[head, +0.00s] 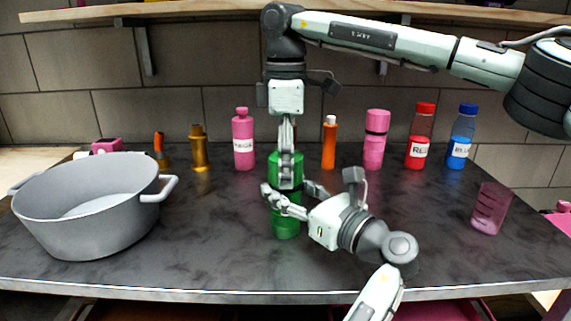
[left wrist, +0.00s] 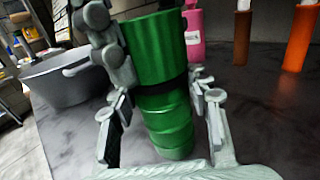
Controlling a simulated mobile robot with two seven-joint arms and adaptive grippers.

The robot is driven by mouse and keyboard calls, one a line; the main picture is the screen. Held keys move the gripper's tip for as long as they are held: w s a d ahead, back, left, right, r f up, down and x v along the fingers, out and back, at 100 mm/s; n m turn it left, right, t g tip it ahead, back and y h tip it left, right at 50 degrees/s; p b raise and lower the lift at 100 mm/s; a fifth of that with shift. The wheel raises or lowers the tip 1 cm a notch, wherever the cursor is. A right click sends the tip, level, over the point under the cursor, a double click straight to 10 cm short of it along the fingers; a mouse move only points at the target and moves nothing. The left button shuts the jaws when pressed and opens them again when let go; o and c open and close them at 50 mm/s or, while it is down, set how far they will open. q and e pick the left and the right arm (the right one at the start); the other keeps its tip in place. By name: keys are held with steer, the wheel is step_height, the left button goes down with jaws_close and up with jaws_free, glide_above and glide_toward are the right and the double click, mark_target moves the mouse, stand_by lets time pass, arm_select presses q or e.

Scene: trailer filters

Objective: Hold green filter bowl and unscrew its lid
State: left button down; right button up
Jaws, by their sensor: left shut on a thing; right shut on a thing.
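The green filter stands upright on the dark counter in the middle of the head view. Its smooth lid (head: 296,160) is on top and its ribbed bowl (head: 286,226) is below. A dark band separates lid (left wrist: 158,45) and bowl (left wrist: 168,125) in the left wrist view. My left gripper (head: 291,199) reaches in low from the front right, its fingers on both sides of the bowl, shut on it. My right gripper (head: 286,178) points straight down from above and is shut on the lid. One right finger shows in front; the other is largely hidden behind the lid.
A large grey pot (head: 60,225) stands at the left. Several bottles line the back, including a pink bottle (head: 243,145), a red bottle (head: 420,140) and a blue bottle (head: 461,140). A pink translucent cup (head: 490,209) is at the right. A wooden shelf (head: 190,8) runs above.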

steer(key=n, duration=2)
steer(key=shift+n, duration=0.4)
steer(key=n, duration=0.7)
steer(key=shift+s, duration=0.1)
steer(key=n, duration=0.7)
steer(key=shift+r+n, duration=0.1)
steer(key=shift+n, duration=0.2)
steer(key=n, duration=0.4)
steer(key=shift+n, duration=0.4)
steer(key=n, duration=1.3)
steer(key=shift+n, duration=0.3)
